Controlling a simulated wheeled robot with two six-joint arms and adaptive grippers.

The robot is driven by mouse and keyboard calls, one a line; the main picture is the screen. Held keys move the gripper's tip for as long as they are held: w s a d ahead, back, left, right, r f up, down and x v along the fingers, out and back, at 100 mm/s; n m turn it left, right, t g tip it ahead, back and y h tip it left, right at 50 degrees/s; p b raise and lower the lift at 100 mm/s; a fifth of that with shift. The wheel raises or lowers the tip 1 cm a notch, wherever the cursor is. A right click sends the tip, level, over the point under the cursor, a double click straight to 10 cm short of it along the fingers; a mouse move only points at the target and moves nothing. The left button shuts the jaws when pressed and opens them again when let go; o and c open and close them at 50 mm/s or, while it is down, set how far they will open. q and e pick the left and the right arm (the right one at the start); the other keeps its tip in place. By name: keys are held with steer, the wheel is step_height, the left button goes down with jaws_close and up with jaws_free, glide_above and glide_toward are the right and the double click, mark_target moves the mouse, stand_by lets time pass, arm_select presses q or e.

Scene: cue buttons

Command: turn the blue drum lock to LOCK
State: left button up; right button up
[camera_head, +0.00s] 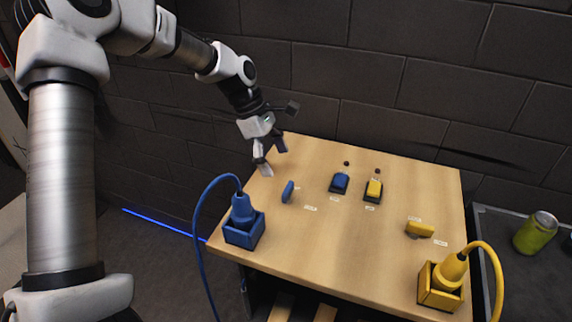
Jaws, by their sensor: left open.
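The blue drum lock (287,191) is on the left part of the wooden table, seen as a small blue handle standing nearly upright in the picture. Small white labels lie beside it, too small to read, so I cannot tell which marks LOCK. My left gripper (273,158) is open and empty above the table's back left corner, behind and slightly left of the blue lock, apart from it. Its fingers point down. My right gripper does not show.
On the wooden table (330,240) are a blue button (339,183), a yellow button (374,190), a yellow drum lock (419,229), a corded blue plug (242,225) and a corded yellow plug (442,283). A green can (537,232) stands right. The table's middle is clear.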

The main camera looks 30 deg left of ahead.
mark_target(287, 186)
arm_select(q)
steer(key=d+f, duration=0.1)
steer(key=f, duration=0.1)
steer(key=d+f, duration=0.1)
steer(key=f, duration=0.1)
steer(key=shift+s+d+p, duration=0.3)
steer(key=shift+s+d, duration=0.1)
steer(key=shift+w+d+f, duration=0.15)
steer(key=shift+w+f, duration=0.1)
steer(key=shift+f, duration=0.35)
steer(key=shift+w+d+f, duration=0.1)
steer(key=shift+w+f, duration=0.1)
steer(key=shift+f, duration=0.4)
steer(key=shift+w+a+f, duration=0.1)
steer(key=shift+w+f, duration=0.05)
steer(key=shift+f, duration=0.15)
steer(key=shift+r, duration=0.15)
steer(key=shift+s+r, duration=0.1)
steer(key=shift+s, duration=0.15)
steer(key=c, duration=1.1)
